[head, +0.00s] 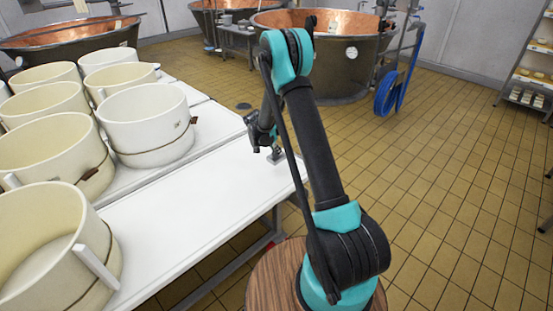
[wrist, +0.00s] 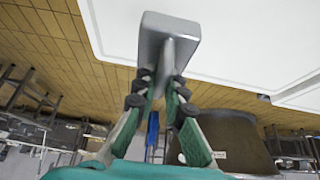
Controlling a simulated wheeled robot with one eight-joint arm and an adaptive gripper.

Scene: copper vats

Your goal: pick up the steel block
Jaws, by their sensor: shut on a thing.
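The steel block (wrist: 160,24) is a grey metal piece with rounded edges and a narrower stem, seen large at the top of the wrist view. My gripper (wrist: 162,82) is shut on the stem, with one dark-padded finger on each side. In the head view, my gripper (head: 276,153) is over the right end of the white table (head: 185,222), near its edge. The block is tiny and partly hidden there. I cannot tell whether it touches the tabletop.
Several cream tubs (head: 145,122) crowd the left part of the table. The table's front middle is bare. Copper vats (head: 335,62) stand behind, with a blue wheel (head: 388,92) beside one. A shelf rack (head: 532,72) is at the far right. Tiled floor is open at right.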

